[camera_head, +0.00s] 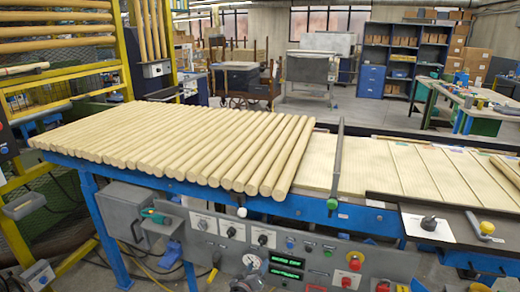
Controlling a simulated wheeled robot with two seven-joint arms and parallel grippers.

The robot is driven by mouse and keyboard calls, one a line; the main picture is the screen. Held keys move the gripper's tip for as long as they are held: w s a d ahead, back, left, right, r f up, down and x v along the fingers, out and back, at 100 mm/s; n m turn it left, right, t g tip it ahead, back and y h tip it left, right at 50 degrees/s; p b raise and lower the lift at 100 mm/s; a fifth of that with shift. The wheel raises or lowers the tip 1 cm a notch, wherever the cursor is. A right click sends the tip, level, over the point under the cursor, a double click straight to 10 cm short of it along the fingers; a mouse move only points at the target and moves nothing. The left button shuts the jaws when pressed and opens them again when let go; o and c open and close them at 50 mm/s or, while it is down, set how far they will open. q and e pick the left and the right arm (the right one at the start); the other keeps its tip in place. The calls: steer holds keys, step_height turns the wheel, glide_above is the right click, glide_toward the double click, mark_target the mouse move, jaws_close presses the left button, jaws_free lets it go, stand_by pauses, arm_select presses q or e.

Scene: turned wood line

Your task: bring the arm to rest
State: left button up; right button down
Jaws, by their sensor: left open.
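A dark rounded shape at the bottom edge, left of centre, seems to be the top of my left gripper (246,285). It is small and cut off by the frame. Its jaws stand open, though I cannot make out the fingertips or anything between them. It is low in front of the machine's control panel (320,256), apart from the wood above. My right gripper and its arm are not in view.
Many pale round rods (180,140) lie side by side on the blue-framed table (85,185). A thin upright bar (338,160) stands right of them, before flat boards (365,165). A yellow rack (128,50) stands left. Open floor (345,107) lies behind.

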arm_select(q)
steer(key=s+a+f+m+g+y, duration=0.1)
steer(key=s+a+g, duration=0.3)
steer(key=s, duration=1.1)
steer(key=s+a+f+m+g+y, duration=0.2)
steer(key=s+a+f+g, duration=0.2)
steer(key=s, duration=1.1)
steer(key=s+a+f+m+g+y, duration=0.1)
steer(key=s+a+f+g, duration=0.2)
steer(key=s, duration=1.2)
steer(key=a+g, duration=0.2)
steer(key=a, duration=0.1)
steer(key=shift+s+a+m+g+y, duration=0.15)
steer(key=shift+m+g+y, duration=0.15)
steer(key=shift+y, duration=0.1)
